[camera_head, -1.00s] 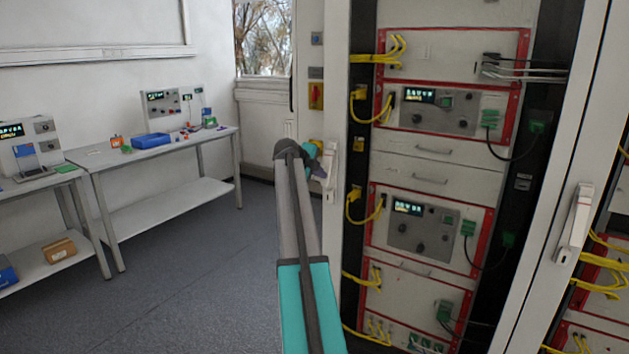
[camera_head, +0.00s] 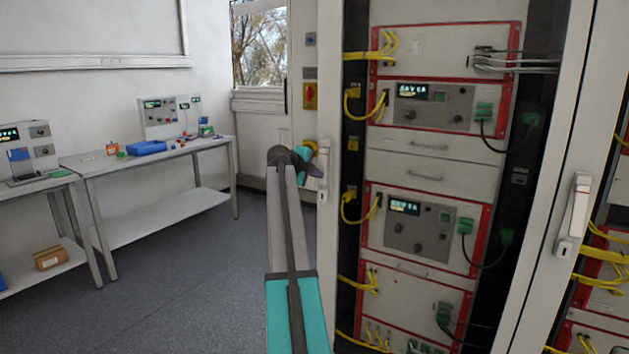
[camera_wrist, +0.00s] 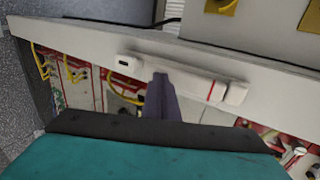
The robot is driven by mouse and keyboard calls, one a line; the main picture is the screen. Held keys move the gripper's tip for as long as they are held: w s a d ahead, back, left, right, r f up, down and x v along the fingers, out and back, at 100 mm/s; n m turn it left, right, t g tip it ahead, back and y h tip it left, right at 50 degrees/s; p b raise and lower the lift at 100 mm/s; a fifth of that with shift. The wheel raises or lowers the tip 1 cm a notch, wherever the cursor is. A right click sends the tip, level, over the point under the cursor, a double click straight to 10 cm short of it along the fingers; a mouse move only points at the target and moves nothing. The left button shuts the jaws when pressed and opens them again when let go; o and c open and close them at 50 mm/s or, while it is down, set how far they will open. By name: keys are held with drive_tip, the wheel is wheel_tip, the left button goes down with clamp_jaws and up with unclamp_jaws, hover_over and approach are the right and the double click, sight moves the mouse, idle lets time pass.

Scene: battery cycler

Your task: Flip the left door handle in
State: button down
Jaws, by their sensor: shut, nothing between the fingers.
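My gripper (camera_head: 318,172) is at the handle in the head view. In the wrist view its dark fingers (camera_wrist: 161,82) are shut with nothing between them, overlapping the handle's middle. Whether they touch it, I cannot tell.
The cabinet rack (camera_head: 430,150) holds instruments with red frames and yellow cables. Another door handle (camera_head: 574,212) is on the door at right. A workbench (camera_head: 150,160) with small equipment stands at left. The grey floor (camera_head: 190,270) between is clear.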

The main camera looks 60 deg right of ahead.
drive_tip(key=shift+d, duration=0.15)
idle(0.3)
drive_tip(key=shift+f, duration=0.1)
drive_tip(key=a+f+b+v, duration=0.1)
drive_tip(key=f+b+v, duration=0.1)
drive_tip(key=v, duration=1.1)
drive_tip(key=shift+a+b, duration=0.4)
drive_tip(key=shift+b, duration=0.05)
drive_tip(key=shift+r, duration=0.1)
